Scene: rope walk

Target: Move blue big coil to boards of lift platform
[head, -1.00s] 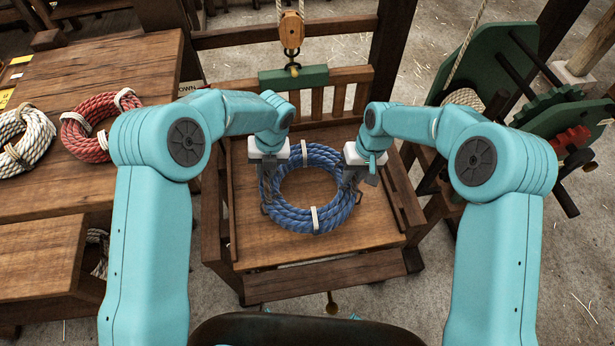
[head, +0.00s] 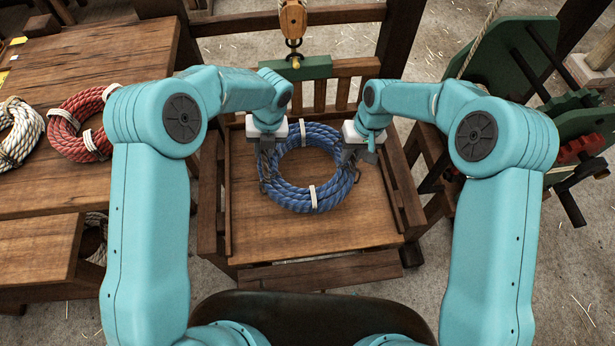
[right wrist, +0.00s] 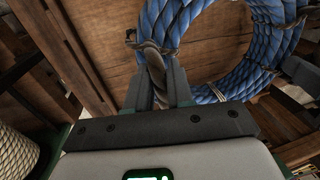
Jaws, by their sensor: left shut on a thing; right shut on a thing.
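The blue big coil (head: 313,197) is a ring of blue rope with white ties, over the wooden boards of the lift platform (head: 310,245). I cannot tell whether it touches the boards. My left gripper (head: 265,168) is shut on the coil's left side. My right gripper (head: 352,168) is shut on its right side. In the right wrist view the right gripper's fingers (right wrist: 160,88) close on a dark grey-brown twisted piece at the coil (right wrist: 215,92); most of the coil shows beyond it.
A wooden table at left holds a red coil (head: 78,128) and a white coil (head: 22,133). A pulley block (head: 293,18) with a hook hangs at the platform's back, by a green bar (head: 296,69). A green winch (head: 535,75) stands at right. The platform's front boards are clear.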

